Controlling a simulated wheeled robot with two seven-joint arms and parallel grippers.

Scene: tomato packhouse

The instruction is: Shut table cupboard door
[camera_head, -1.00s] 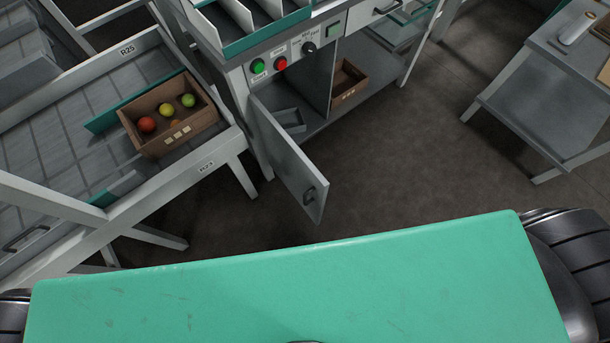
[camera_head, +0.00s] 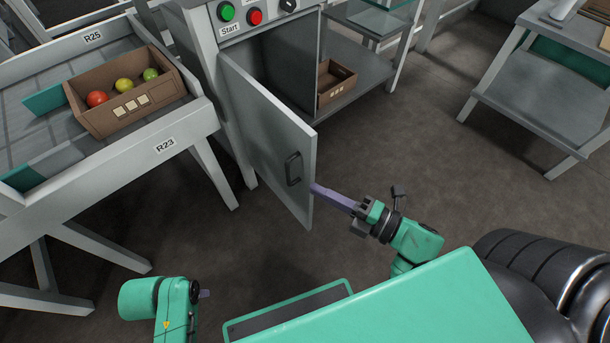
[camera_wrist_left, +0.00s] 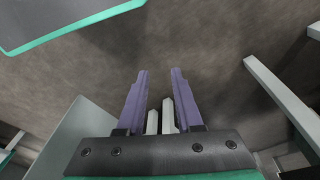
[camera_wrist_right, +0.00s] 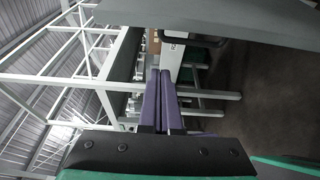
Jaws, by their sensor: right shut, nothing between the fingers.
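The table cupboard door (camera_head: 262,140) is a grey panel with a dark handle (camera_head: 293,168). It stands wide open, swung out from the cupboard (camera_head: 278,62) toward me. My right gripper (camera_head: 314,188) is shut and empty, its purple fingertips at the door's free edge, just right of the handle; I cannot tell whether they touch. In the right wrist view its fingers (camera_wrist_right: 160,75) are together, below a grey panel that looks like the door (camera_wrist_right: 230,18). My left gripper (camera_head: 204,293) is low at the left, away from the door. Its fingers (camera_wrist_left: 158,75) are apart and empty in the left wrist view.
A rack (camera_head: 185,130) with a brown crate (camera_head: 108,118) of tomatoes stands left of the door. Green and red buttons (camera_head: 240,14) sit above the cupboard. A brown box (camera_head: 335,88) lies on the open shelf. The floor (camera_head: 420,150) to the right is clear.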

